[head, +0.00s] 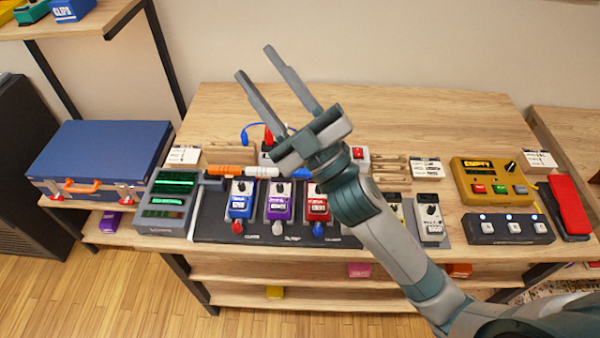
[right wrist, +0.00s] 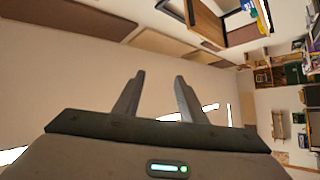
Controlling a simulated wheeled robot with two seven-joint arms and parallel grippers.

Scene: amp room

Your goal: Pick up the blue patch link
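A thin blue patch link (head: 247,130) arcs up from the back of the table, behind the row of pedals. Part of it is hidden by my right gripper, and a red plug-like piece shows beside it. My right gripper (head: 255,62) is open and empty, its two fingers pointing up and to the left above the table. It looks raised in front of the wall, and its wrist covers part of the table's middle. In the right wrist view the open fingers (right wrist: 160,76) have nothing between them. My left gripper is not in view.
A pedalboard holds blue (head: 240,200), purple (head: 279,203) and red (head: 317,205) pedals. A green-lit unit (head: 167,200) and a blue case (head: 98,155) stand left. A yellow pedal (head: 492,180) and footswitch (head: 508,229) stand right. The table's back (head: 430,115) is clear.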

